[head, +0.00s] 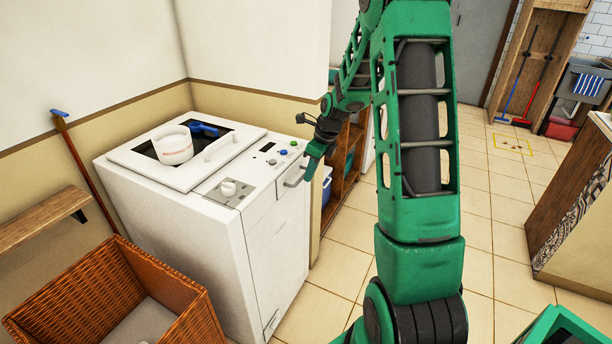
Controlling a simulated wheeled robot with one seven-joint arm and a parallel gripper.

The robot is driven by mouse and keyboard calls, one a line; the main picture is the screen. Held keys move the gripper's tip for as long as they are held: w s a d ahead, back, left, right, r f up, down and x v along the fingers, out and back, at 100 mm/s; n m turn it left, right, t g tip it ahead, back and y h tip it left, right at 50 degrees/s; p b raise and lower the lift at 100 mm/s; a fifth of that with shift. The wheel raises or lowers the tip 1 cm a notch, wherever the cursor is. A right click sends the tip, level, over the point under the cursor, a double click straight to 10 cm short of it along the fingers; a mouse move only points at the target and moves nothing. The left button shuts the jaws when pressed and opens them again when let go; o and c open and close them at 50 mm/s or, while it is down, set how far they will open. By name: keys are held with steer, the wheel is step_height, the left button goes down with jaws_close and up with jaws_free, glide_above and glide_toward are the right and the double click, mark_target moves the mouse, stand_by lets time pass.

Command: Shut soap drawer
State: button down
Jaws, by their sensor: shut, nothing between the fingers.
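The white washing machine (207,252) stands against the wall at left centre in the head view. Its control panel has a grey square plate with a white knob (228,188). What looks like the soap drawer's handle (293,177) is at the upper front edge, near the right corner. I cannot tell how far the drawer stands out. My green gripper (308,177) is shut and empty, pointing down just right of this handle. I cannot tell whether it touches. My arm covers the middle of the view.
A white pot (174,146) and a blue object (204,130) sit on the machine's lid. A wicker basket (185,335) stands in front left, below a wooden wall shelf (40,217). A wooden shelf unit (340,168) is behind my gripper. Tiled floor (330,290) is open at right.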

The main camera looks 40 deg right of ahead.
steer(key=s+d+r, duration=0.3)
steer(key=s+r, duration=0.2)
steer(key=r, duration=0.5)
steer(key=shift+d, duration=0.15)
steer(key=s+a+r+n+g, duration=0.1)
steer(key=s+a+n, duration=0.2)
steer(key=s+n, duration=0.5)
steer(key=s+a+r+n+g+h, duration=0.1)
steer(key=s+a+n, duration=0.2)
steer(key=s+n, duration=0.5)
steer(key=s+a+r+n+g, duration=0.1)
steer(key=s+a+n, duration=0.3)
steer(key=s, duration=1.2)
steer(key=n, duration=0.4)
steer(key=shift+s+r, duration=0.15)
steer(key=shift+s, duration=0.05)
